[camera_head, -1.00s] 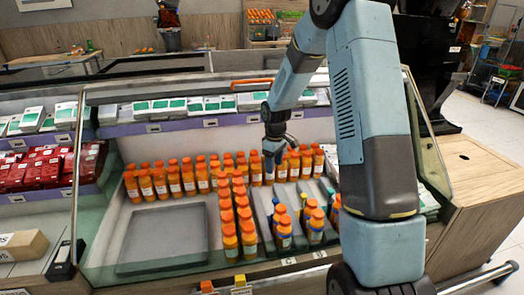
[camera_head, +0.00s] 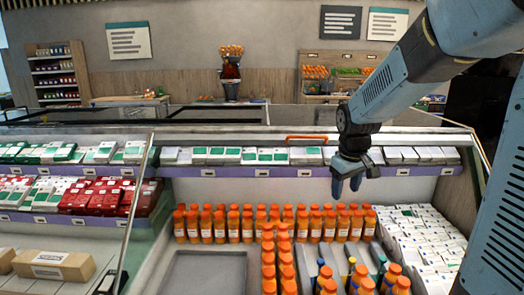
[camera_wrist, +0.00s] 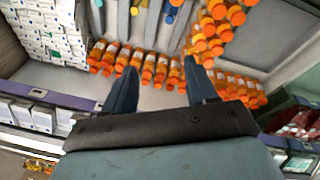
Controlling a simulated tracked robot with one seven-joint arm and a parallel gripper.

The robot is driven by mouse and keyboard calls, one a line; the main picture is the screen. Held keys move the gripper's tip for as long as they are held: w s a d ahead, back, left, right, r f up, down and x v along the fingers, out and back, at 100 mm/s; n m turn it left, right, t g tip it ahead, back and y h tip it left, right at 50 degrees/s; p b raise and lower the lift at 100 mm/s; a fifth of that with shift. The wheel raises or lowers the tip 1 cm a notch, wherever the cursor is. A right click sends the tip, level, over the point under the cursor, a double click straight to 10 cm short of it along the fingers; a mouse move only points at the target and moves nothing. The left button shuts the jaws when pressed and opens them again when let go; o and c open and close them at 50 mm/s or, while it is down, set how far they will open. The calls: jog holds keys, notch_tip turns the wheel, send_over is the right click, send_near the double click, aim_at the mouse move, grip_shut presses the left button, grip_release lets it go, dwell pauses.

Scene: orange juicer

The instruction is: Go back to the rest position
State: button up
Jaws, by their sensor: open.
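My gripper (camera_head: 350,188) hangs from my blue-grey arm at the right, pointing down over the display case, above the back row of orange-capped bottles (camera_head: 246,225). In the wrist view, the two dark fingers of my gripper (camera_wrist: 158,88) stand apart with nothing held between them. The bottles also show in the wrist view (camera_wrist: 145,66), beyond the fingertips and apart from them.
White boxes (camera_head: 425,240) fill the case's right side. A shelf of boxed goods (camera_head: 245,156) runs behind the bottles. An empty grey tray (camera_head: 205,275) lies at the front left. An orange juicer (camera_head: 230,72) stands far back.

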jog(key=s+r+m+t, duration=0.1)
jog(key=s+r, duration=0.3)
jog(key=s, duration=0.6)
jog(key=s+r+m+t, duration=0.2)
jog(key=s+r+m, duration=0.1)
jog(key=s, duration=0.8)
jog(key=shift+s+d+r+m+y, duration=0.2)
jog(key=shift+s+r+m+y, duration=0.15)
jog(key=shift+r, duration=0.5)
